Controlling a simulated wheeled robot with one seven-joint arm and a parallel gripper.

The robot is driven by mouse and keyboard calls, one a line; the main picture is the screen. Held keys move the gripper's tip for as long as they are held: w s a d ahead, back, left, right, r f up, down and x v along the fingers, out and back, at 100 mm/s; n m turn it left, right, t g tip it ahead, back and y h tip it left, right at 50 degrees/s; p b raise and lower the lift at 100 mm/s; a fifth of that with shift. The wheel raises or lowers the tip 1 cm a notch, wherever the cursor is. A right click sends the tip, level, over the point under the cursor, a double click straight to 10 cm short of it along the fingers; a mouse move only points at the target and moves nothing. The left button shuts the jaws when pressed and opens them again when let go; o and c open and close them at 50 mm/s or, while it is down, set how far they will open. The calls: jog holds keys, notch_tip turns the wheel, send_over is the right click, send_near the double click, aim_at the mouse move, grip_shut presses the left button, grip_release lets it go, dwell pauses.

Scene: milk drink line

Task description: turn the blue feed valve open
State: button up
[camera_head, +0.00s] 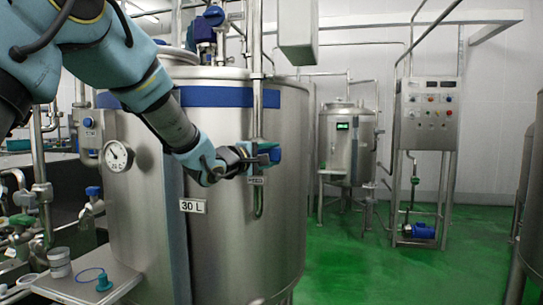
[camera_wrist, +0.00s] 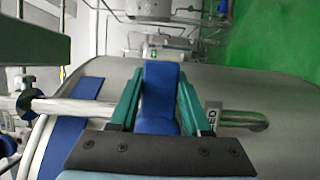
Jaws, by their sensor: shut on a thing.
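The blue feed valve handle (camera_wrist: 160,92) stands between the two green-edged fingers of my gripper (camera_wrist: 160,100) in the wrist view. The fingers are shut on it. The pipe (camera_wrist: 75,106) runs crosswise in the wrist view. A label ending in "ED" (camera_wrist: 210,136) sits beside the right finger. The fingers hide part of the valve body.
The large steel tank (camera_head: 230,240) with a blue band and a 30 L label fills the space behind the valve. A small shelf (camera_head: 75,285) with cups is at lower left. A control panel (camera_head: 428,112) stands at right. Green floor (camera_head: 370,265) is clear right of the tank.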

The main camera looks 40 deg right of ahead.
grip_shut()
dwell(0.6)
